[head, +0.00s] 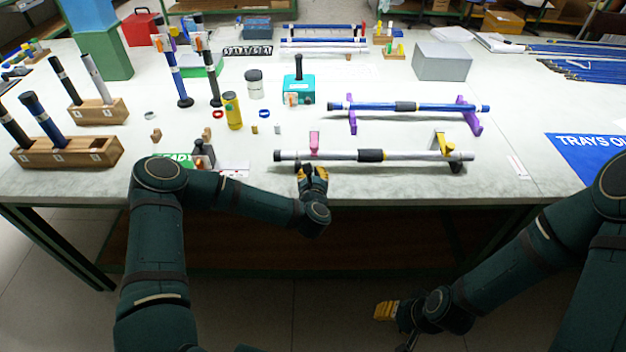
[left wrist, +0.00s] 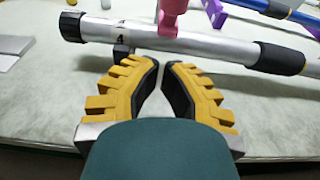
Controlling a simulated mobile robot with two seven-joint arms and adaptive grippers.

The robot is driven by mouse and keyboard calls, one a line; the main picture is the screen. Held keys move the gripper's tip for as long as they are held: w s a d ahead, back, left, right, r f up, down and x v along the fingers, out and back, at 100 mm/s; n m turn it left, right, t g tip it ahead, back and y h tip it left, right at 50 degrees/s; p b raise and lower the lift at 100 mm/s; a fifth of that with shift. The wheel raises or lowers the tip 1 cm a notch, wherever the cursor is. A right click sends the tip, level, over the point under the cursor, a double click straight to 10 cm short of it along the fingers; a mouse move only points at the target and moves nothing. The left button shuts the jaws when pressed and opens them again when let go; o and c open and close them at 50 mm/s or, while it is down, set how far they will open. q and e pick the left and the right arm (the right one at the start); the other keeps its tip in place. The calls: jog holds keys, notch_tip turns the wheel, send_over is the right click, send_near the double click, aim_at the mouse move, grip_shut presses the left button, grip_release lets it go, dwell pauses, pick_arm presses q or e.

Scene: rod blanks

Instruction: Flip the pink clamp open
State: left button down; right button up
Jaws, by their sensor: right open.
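The pink clamp (head: 314,143) stands at the left part of a silver rod (head: 340,155) with a black band, near the table's front edge. In the left wrist view the pink clamp (left wrist: 173,18) shows at the top, against the rod (left wrist: 190,45), its upper part cut off. I cannot tell whether its latch is closed. My left gripper (head: 313,172) is just in front of the rod, below the clamp. Its yellow fingers (left wrist: 161,66) are drawn together, tips almost meeting, with nothing between them. My right gripper (head: 384,325) is open and empty, low before the table.
A yellow clamp (head: 440,143) is at the rod's right end. A blue rod (head: 430,107) on purple supports lies behind. A teal box (head: 299,88), yellow cylinder (head: 232,111) and wooden rod holders (head: 68,151) stand further left.

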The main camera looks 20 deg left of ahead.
aim_at(313, 160)
pick_arm(q)
jog(key=shift+x, duration=2.35)
pick_arm(e)
jog(key=shift+w+f, duration=0.1)
jog(key=shift+f, duration=0.15)
